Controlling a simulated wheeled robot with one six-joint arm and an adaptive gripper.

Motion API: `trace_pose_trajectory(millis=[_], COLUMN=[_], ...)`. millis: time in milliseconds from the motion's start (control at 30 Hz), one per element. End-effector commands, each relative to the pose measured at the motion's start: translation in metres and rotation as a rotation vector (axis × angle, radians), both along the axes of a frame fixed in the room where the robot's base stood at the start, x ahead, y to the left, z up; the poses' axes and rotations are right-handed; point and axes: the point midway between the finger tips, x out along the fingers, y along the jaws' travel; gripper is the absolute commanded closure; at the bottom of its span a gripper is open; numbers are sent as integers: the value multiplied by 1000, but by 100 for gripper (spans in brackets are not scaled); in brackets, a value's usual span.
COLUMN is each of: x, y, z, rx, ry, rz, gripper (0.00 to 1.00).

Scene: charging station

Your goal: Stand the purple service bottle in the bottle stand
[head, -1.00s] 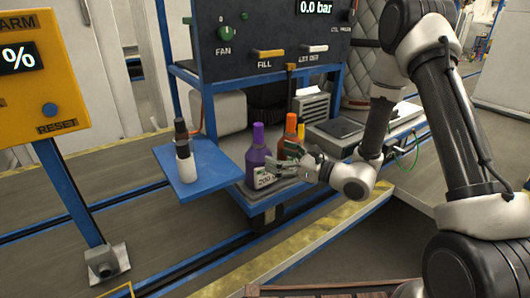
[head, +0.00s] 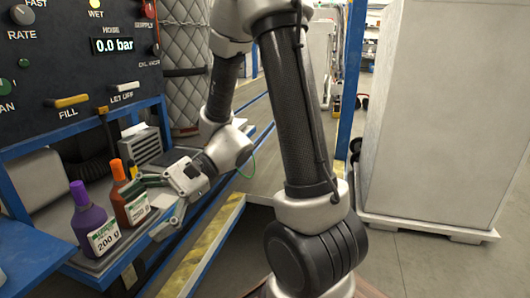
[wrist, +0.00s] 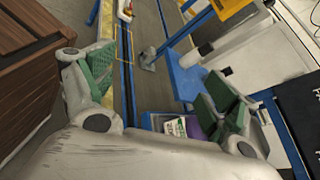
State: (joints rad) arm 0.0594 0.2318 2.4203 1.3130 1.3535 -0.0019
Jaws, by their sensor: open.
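The purple service bottle (head: 88,222) stands upright on the cart's low shelf, its white "200 g" label facing out. In the wrist view its purple side (wrist: 194,129) shows low, near the right finger, which partly covers it. An orange bottle (head: 120,207) stands upright just right of it. My gripper (head: 147,208) is open and empty, with its fingers apart at the right side of the orange bottle in the head view. It also shows in the wrist view (wrist: 160,95). I cannot make out a bottle stand with certainty.
A blue side plate (head: 25,262) juts out at the left; in the wrist view (wrist: 184,76) a white and black item stands on it. The control panel (head: 75,55) rises behind the shelf. A yellow-striped edge (head: 205,250) runs along the front. A large grey cabinet (head: 440,110) stands right.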

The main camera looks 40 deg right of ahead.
Motion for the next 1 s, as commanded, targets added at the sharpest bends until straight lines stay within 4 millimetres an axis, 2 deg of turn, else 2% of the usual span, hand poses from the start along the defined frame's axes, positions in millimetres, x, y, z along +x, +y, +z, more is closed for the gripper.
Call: trace_pose_trajectory(millis=[33,100,200,300,400,533,600,700,1000], x=[-20,-44,-67,-77,-78,-76,-75,-74,-73], y=[-13,-38,-82,-132,-179,-226,-241,-255,-259], z=[6,7,9,16,31,57,70,81,85], rx=[-83,-216,-424,-646,-863,-1095,-1181,-1256,-1280], ry=[-88,-204,-381,-562,-730,-895,-953,-999,-1011], rz=[80,193,333,452,540,612,633,652,661], gripper=[13,13,13,13,13,13,13,13,13])
